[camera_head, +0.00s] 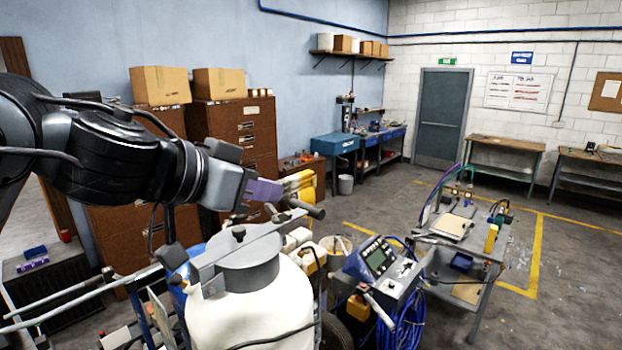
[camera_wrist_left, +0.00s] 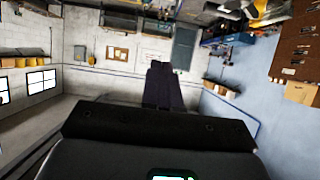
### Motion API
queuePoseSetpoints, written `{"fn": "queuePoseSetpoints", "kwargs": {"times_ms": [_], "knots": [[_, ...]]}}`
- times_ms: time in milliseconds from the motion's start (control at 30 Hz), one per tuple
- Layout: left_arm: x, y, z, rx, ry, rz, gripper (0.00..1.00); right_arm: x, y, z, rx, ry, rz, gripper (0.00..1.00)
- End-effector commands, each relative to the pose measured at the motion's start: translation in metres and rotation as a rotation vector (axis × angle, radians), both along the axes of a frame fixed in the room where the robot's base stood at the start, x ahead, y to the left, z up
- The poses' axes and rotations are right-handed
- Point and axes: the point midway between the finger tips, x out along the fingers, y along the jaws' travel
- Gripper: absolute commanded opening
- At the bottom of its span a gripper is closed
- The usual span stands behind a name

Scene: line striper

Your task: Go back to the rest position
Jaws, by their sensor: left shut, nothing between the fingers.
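My left arm comes in from the left in the head view, raised over the line striper. My left gripper (camera_head: 268,192) has purple fingers that are shut with nothing between them. It is in front of a yellow part (camera_head: 298,186) in the picture; I cannot tell if they touch. In the left wrist view the dark closed fingers (camera_wrist_left: 162,84) point toward the room, with nothing held. The line striper has a white tank (camera_head: 255,305) with a grey lid (camera_head: 235,262) below the gripper. My right gripper is not in view.
A control box with a screen (camera_head: 378,258) and a blue coiled hose (camera_head: 403,318) are right of the tank. A metal cart (camera_head: 440,262) stands further right. Brown cabinets (camera_head: 235,122) with cardboard boxes (camera_head: 160,85) are behind the arm. Open floor (camera_head: 575,245) lies at the right.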

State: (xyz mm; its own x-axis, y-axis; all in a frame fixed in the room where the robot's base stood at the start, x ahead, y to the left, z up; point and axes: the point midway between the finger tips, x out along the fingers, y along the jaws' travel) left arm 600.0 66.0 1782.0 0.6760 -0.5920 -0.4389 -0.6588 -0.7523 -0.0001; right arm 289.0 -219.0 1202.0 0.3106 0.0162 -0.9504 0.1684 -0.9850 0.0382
Motion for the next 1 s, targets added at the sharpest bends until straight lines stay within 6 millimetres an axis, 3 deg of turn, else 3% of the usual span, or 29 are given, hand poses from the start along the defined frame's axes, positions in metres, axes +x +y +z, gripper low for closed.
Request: {"fn": "queuePoseSetpoints", "kwargs": {"times_ms": [33,167,367,567,667,800,1000], "knots": [[0.001,0.0,-0.002,0.0,0.004,0.0,0.0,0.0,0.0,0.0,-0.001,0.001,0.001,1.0],[0.012,-0.001,-0.044,0.001,0.078,-0.002,0.0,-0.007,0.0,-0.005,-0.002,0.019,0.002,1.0],[0.023,-0.006,-0.108,-0.002,0.189,-0.011,0.0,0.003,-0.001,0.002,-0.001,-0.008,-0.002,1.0],[0.023,-0.016,-0.198,-0.017,0.344,-0.032,0.0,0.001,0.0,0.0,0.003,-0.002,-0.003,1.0],[0.012,-0.026,-0.262,-0.033,0.455,-0.056,0.0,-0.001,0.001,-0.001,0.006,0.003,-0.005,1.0],[-0.019,-0.048,-0.349,-0.099,0.601,-0.094,0.0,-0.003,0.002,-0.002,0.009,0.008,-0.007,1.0],[-0.071,-0.077,-0.443,-0.232,0.747,-0.093,0.0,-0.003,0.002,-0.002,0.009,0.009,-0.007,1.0]]}}
